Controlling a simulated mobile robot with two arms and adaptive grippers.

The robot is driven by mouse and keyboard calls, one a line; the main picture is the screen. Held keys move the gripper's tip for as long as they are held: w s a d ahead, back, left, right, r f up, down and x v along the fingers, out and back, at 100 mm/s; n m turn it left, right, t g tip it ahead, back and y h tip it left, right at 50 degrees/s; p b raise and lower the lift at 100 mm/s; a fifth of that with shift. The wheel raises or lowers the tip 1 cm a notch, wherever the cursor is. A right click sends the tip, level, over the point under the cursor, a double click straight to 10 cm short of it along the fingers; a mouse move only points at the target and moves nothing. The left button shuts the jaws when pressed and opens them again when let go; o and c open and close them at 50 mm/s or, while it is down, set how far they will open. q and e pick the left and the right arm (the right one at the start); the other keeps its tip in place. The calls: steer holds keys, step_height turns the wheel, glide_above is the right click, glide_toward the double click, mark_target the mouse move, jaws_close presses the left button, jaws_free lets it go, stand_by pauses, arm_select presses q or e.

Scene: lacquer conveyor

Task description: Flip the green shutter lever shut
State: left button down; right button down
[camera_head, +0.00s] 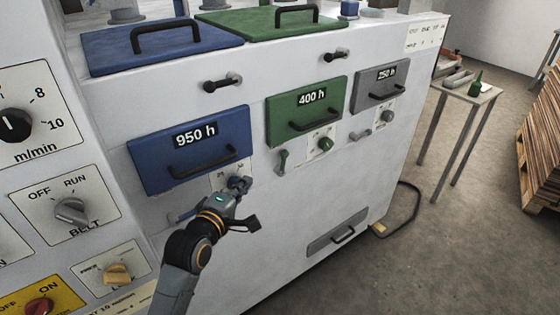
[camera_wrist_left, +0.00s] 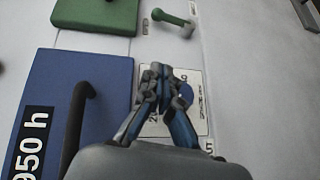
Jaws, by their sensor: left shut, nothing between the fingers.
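My right gripper is out of view.
A green knob (camera_head: 325,143) is right of the lever. A grey drawer (camera_head: 380,86) and a grey lever (camera_head: 360,135) are farther right. Drawer handles stick out from the front.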

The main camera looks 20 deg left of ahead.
arm_select(q)
glide_toward(282, 163)
steer(key=w+a, duration=0.1)
steer(key=w+a+r, duration=0.1)
steer(key=w+a, duration=0.1)
steer(key=shift+w+a+p, duration=0.3)
steer(key=shift+w+p, duration=0.05)
steer(key=shift+p, duration=0.05)
steer(key=shift+w+d+f, duration=0.15)
steer(key=shift+w+d, duration=0.4)
steer(key=shift+w, duration=0.05)
steer(key=shift+w+d+f, duration=0.2)
steer(key=shift+w+d, duration=0.35)
steer(key=shift+w, duration=0.1)
steer(key=shift+w+d+f+p, duration=0.2)
steer(key=shift+w+d+p, duration=0.1)
steer(key=shift+w+d, duration=0.1)
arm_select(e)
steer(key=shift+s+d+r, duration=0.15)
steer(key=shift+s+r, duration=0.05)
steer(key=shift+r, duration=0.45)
arm_select(q)
steer(key=shift+r, duration=0.1)
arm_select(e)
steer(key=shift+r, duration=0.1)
